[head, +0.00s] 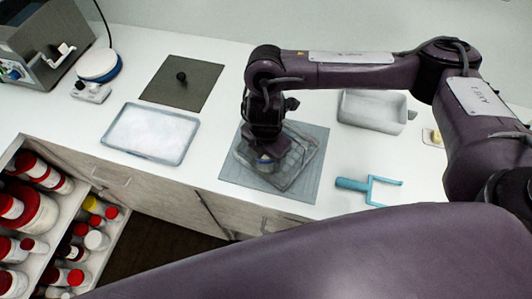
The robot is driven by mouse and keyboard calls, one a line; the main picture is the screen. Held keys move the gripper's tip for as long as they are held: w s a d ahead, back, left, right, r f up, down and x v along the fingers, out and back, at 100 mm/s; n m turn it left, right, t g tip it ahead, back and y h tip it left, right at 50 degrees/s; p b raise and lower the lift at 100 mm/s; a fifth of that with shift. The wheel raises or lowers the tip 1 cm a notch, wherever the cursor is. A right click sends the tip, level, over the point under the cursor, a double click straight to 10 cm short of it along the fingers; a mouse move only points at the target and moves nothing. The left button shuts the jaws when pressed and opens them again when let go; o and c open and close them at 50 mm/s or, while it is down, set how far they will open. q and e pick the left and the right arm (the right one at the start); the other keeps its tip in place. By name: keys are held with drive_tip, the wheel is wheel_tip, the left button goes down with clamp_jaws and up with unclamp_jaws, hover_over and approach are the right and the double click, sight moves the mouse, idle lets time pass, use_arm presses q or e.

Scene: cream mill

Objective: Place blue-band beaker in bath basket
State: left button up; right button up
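The bath basket (299,172) looks like a grey wire-mesh shape on a grey square mat (313,133) in the middle of the bench. My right gripper (264,154) points down over its left part. A small beaker with a blue band (264,166) shows directly under the gripper, within the basket's outline. The gripper body hides the beaker's upper part and the fingertips. I cannot tell whether the fingers grip the beaker or whether it touches the basket floor. My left gripper is out of view.
A white-filled tray (151,133) and a dark mat with a black knob (181,77) lie left. A grey tub (372,111) stands right, behind a blue-handled fork-shaped tool (369,187). A round-topped device (98,66) is far left. Shelves of red-lidded jars (35,209) are below.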

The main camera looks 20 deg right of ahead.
drive_tip(key=shift+f, duration=0.2)
drive_tip(key=o, duration=1)
wheel_tip(320, 180, up, 12)
drive_tip(key=shift+r, duration=0.2)
drive_tip(key=shift+s, duration=0.1)
